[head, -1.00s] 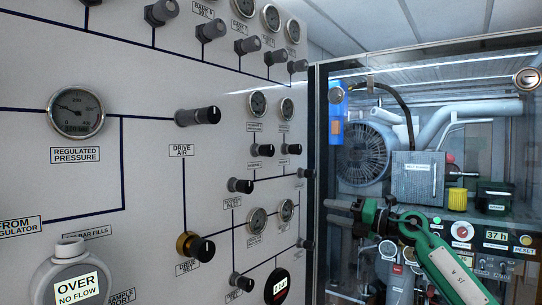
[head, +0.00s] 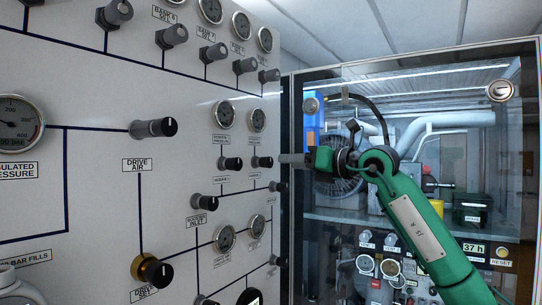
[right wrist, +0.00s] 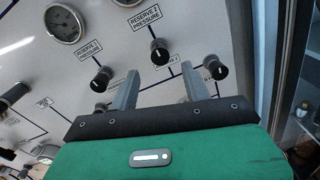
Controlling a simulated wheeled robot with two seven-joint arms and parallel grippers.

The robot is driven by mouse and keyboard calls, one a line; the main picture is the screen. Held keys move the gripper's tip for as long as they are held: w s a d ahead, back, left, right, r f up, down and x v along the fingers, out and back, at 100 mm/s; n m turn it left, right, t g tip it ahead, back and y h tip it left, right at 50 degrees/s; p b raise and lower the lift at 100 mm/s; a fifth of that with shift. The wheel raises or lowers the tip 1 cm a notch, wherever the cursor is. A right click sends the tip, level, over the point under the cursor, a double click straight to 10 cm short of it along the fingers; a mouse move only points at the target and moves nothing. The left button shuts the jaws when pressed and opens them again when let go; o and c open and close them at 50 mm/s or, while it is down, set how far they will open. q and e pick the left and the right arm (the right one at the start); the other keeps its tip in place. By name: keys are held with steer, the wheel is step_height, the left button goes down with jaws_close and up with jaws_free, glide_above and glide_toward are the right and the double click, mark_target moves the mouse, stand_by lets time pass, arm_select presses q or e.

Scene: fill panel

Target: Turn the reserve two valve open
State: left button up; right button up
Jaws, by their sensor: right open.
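The reserve two valve is a small black knob (head: 264,162) on the grey panel, under the right gauge of the reserve pair. In the right wrist view the knob (right wrist: 160,51) sits below the "RESERVE 2 PRESSURE" label, with its white mark roughly upright. My right gripper (head: 284,159) is open and empty, just right of the knob in the head view. In the right wrist view the open fingers (right wrist: 160,70) point at the panel, and the knob shows between and just beyond their tips. Contact is not visible. My left gripper is not in view.
The reserve one knob (head: 231,163) is close by on the left. Another knob (right wrist: 215,68) lies just right of the right finger in the wrist view. Several gauges and knobs crowd the panel. A glass-fronted cabinet (head: 420,200) stands to the right.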

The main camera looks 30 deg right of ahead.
mark_target(270, 161)
steer(key=p+x, duration=0.2)
steer(key=x, duration=0.4)
steer(key=shift+r, duration=0.1)
steer(key=shift+w+a, duration=0.2)
steer(key=shift+w, duration=0.4)
steer(key=c, duration=1)
